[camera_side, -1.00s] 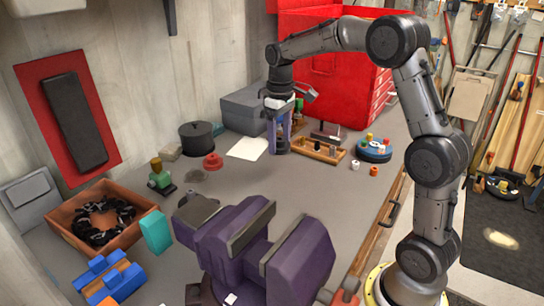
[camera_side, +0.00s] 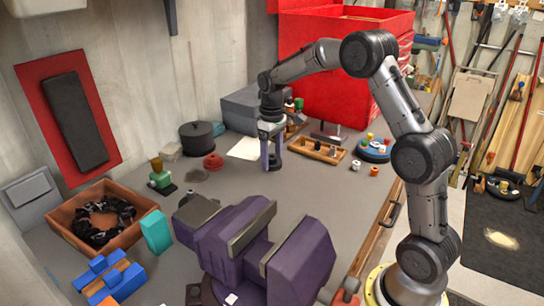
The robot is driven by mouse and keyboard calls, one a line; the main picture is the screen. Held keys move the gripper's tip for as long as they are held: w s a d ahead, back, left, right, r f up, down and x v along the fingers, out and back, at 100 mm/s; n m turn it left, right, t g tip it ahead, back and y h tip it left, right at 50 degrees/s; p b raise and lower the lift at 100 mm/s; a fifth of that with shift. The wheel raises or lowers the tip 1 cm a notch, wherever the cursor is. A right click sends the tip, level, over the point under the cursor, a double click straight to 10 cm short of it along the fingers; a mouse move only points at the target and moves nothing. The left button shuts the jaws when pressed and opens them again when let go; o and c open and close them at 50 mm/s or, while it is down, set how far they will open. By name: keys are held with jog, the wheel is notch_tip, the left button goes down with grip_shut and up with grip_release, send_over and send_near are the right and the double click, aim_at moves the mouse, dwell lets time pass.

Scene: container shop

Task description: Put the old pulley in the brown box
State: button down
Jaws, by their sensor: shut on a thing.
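The brown box (camera_side: 135,238) is an open, low box at the left of the bench, with a dark chain-like coil (camera_side: 105,218) inside. My gripper (camera_side: 272,167) points down over the back middle of the bench, well to the right of the box. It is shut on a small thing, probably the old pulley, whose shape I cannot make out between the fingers. The fingertips look low, close to the bench top; I cannot tell if the held thing touches it.
A purple vise (camera_side: 235,240) stands in front. Between gripper and box are a red round part (camera_side: 213,162), a black pot (camera_side: 197,138) and a green item (camera_side: 161,178). A teal block (camera_side: 156,231) stands by the box. A wooden tray (camera_side: 318,152) is at right.

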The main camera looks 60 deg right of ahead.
jog(key=shift+f, duration=0.1)
grip_release()
notch_tip(320, 180, up, 12)
jog(key=s+a+r+t, duration=0.1)
jog(key=s+a+t, duration=0.1)
jog(key=s+a, duration=0.4)
jog(key=s+a+r+t, duration=0.2)
jog(key=s+a, duration=0.5)
jog(key=s, duration=0.8)
jog(key=shift+s+a+r, duration=0.15)
jog(key=shift+s, duration=0.1)
jog(key=shift+t, duration=0.8)
jog(key=s+f, duration=0.1)
jog(key=s, duration=0.1)
jog(key=s+a+f, duration=0.1)
jog(key=s, duration=0.1)
jog(key=s+f, duration=0.2)
jog(key=shift+a+f, duration=0.1)
jog(key=shift+a, duration=0.25)
jog(key=shift+c, duration=0.7)
jog(key=shift+s+f, duration=0.15)
jog(key=shift+s, duration=0.05)
jog(key=shift+c, duration=0.9)
